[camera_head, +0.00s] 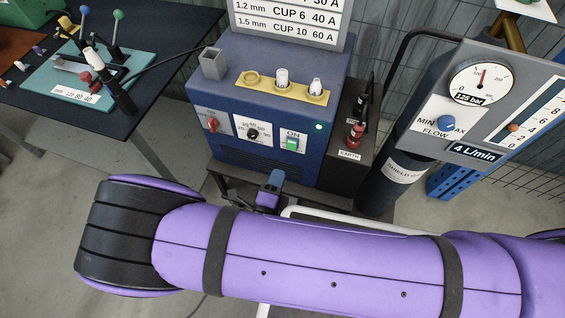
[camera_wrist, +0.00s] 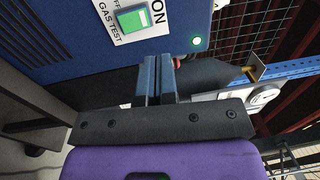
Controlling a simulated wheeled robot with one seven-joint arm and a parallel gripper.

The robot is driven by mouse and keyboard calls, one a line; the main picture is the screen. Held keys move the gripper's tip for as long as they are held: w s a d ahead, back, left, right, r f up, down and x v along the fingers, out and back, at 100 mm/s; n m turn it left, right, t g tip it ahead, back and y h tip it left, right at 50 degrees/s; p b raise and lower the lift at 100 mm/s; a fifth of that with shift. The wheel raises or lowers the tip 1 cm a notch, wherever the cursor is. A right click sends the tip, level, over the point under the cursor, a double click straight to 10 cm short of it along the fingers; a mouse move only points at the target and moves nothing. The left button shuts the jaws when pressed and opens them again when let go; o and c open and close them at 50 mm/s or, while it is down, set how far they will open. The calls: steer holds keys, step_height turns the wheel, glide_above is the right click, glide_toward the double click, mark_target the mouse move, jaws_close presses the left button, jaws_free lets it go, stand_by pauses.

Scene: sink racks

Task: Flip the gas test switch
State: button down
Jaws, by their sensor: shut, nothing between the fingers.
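The gas test switch is a green rocker (camera_head: 292,144) on the front of the blue welding machine (camera_head: 240,80), on a white label with "ON" above it. In the wrist view the green rocker (camera_wrist: 132,19) is at the top, its label reading "GAS TEST" and "ON". I cannot tell for sure which way it is tipped. My gripper (camera_head: 271,186) is below and in front of the machine's panel in the head view. In the wrist view its shut, empty fingers (camera_wrist: 156,62) point at the panel, below and to the right of the rocker, apart from it.
A red knob (camera_head: 212,124) and a round dial (camera_head: 253,133) sit left of the switch. A lit green lamp (camera_head: 319,127) is right of it. A red earth connector (camera_head: 355,134), dark cylinder (camera_head: 393,172) and flow panel (camera_head: 500,100) stand right. A white bar (camera_head: 345,221) runs below.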

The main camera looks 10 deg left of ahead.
steer(key=shift+s+a+r, duration=0.1)
steer(key=shift+s, duration=0.6)
steer(key=shift+s+a+r, duration=0.1)
steer(key=shift+s, duration=0.6)
